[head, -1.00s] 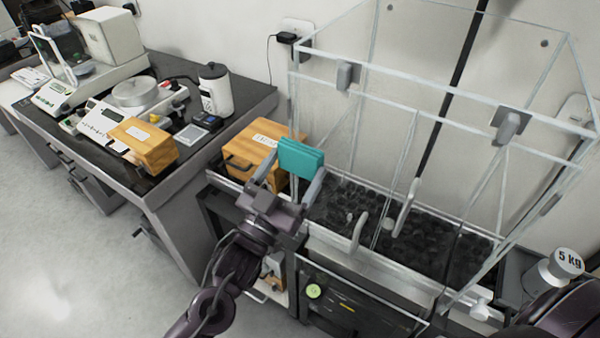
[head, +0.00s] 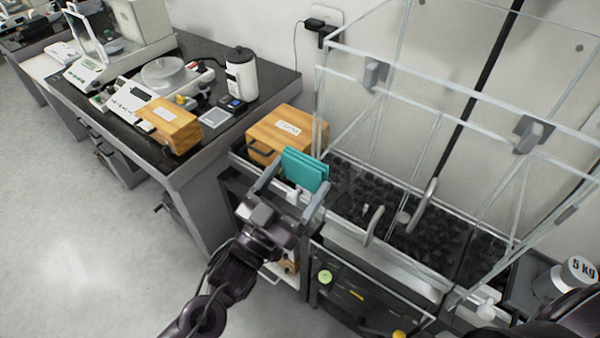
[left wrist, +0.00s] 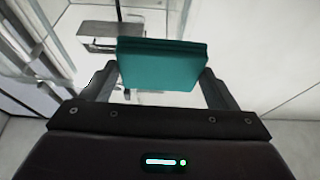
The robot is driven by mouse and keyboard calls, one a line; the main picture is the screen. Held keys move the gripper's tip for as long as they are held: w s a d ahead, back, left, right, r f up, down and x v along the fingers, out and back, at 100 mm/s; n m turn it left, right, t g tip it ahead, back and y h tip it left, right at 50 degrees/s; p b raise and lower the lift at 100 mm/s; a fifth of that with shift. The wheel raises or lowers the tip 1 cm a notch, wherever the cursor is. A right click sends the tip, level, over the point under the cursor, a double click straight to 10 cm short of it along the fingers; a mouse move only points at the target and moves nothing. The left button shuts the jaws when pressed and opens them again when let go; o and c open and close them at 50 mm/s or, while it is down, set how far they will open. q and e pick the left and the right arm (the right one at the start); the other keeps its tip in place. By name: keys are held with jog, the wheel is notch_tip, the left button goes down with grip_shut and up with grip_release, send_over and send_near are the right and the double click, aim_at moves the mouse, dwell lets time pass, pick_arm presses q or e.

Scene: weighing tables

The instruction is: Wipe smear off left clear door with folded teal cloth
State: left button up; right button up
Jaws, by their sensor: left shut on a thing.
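The folded teal cloth (head: 304,170) is held upright between the fingers of my left gripper (head: 291,188). It also shows in the left wrist view (left wrist: 162,64), with the fingers (left wrist: 158,88) on both sides of it. The clear enclosure has a left clear door (head: 372,150) with a grey fitting at its top and a curved handle low down. The cloth is near the enclosure's left front corner; I cannot tell whether it touches the panel. I cannot make out a smear. Part of my right arm shows at the bottom right, but its gripper is out of view.
A wooden box (head: 286,132) stands just behind the cloth, left of the enclosure. A dark bench (head: 242,105) at left holds a scale (head: 163,80), another wooden box (head: 170,126) and a white canister (head: 241,76). A 5 kg weight (head: 568,277) is at right. Floor at lower left is clear.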

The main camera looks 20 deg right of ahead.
pick_arm(q)
jog(key=shift+s+a+p, duration=0.55)
jog(key=shift+s+a, duration=0.4)
jog(key=shift+a, duration=0.2)
